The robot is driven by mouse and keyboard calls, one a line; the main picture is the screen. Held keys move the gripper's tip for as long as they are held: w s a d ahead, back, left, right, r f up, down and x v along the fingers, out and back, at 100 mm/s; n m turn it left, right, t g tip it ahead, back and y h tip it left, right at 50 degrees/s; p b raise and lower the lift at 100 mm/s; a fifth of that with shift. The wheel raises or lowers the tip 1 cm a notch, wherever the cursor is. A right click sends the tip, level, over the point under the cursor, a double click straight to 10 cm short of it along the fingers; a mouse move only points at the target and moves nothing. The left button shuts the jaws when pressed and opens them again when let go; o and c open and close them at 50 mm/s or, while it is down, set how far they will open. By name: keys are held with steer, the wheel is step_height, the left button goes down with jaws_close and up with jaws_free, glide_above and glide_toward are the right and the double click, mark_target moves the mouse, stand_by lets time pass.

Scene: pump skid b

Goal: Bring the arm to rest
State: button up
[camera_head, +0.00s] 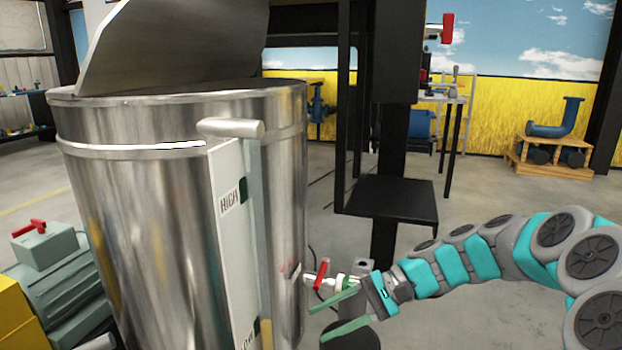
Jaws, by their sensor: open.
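My arm (478,255), in grey and teal segments, reaches in from the right edge and arcs down to the lower middle of the head view. My gripper (336,315) is open, with two green fingers spread apart. It is beside the lower right side of a large steel tank (140,200). A small valve with a red handle (321,273) sticks out from the tank near the gripper's upper finger. I see nothing held between the fingers. I cannot tell whether a finger touches the valve.
The tank has a raised lid (170,45) and a white level panel (235,235). A black post with a shelf (400,200) stands behind the arm. A green motor (65,280) is at lower left. A pallet with a blue pipe (553,145) stands far right, with open floor before it.

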steer(key=s+a+n+g+h+p, duration=0.1)
steer(key=s+a+n+h, duration=0.2)
steer(key=s, duration=0.7)
steer(key=s+d+f+n+t+h+p, duration=0.1)
steer(key=s+d+f+n+h+p, duration=0.1)
steer(key=s+d+h, duration=0.8)
steer(key=s+d+n+p, duration=0.1)
steer(key=s+d, duration=0.3)
steer(key=s, duration=0.2)
steer(key=shift+s+d+n+t, duration=0.2)
steer(key=shift+n+t, duration=0.1)
steer(key=shift+t, duration=0.1)
